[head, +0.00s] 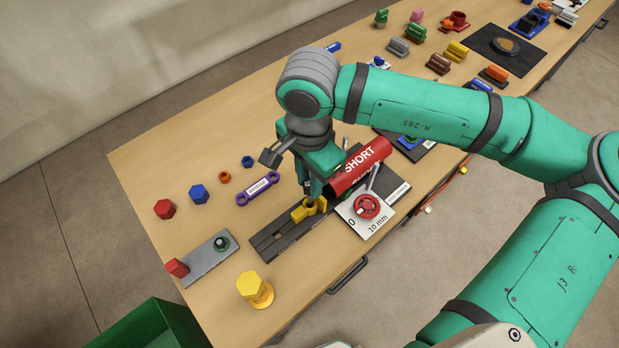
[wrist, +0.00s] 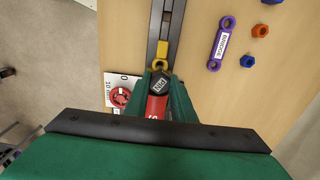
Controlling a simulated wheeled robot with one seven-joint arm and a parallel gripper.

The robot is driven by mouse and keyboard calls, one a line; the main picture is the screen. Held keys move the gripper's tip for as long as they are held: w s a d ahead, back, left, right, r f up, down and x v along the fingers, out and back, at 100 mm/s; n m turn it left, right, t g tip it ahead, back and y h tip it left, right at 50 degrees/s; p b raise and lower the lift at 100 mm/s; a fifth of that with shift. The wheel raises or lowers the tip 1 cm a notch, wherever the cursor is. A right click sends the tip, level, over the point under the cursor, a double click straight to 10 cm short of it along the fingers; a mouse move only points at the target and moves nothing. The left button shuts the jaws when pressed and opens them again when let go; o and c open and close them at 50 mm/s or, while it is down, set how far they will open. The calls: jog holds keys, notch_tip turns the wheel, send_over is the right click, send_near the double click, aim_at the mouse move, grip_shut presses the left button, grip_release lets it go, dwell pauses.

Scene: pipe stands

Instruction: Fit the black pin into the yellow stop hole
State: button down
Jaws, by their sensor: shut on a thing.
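The yellow stop (head: 309,208) sits on a dark slotted rail (head: 275,240) on the table. Its ring-shaped hole shows in the wrist view (wrist: 160,63). The black pin (wrist: 161,88), with a hexagonal head and a white label, is between the green fingers of my gripper (wrist: 160,80), which is shut on it. In the head view my gripper (head: 313,187) points down just behind the stop. The pin is not clearly visible there. In the wrist view the pin's head appears just below the stop's ring. The pin's lower end is hidden, and I cannot tell its height.
A red "SHORT" cylinder (head: 357,167) lies close beside my gripper. A white plate with a red handwheel (head: 367,206) is right of the rail. A purple link (head: 257,188) and red and blue hex pieces lie left. A yellow bolt (head: 252,287) stands near the front edge.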

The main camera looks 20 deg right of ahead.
jog(key=shift+a+f, duration=0.1)
jog(key=shift+f, duration=1)
dwell(0.6)
jog(key=shift+s+f, duration=0.1)
jog(key=shift+f, duration=0.05)
jog(key=shift+f, duration=0.75)
jog(key=shift+r, duration=0.15)
jog(key=shift+r, duration=0.45)
jog(key=shift+f, duration=0.65)
dwell(1.3)
jog(key=shift+r, duration=0.2)
jog(key=shift+r, duration=0.4)
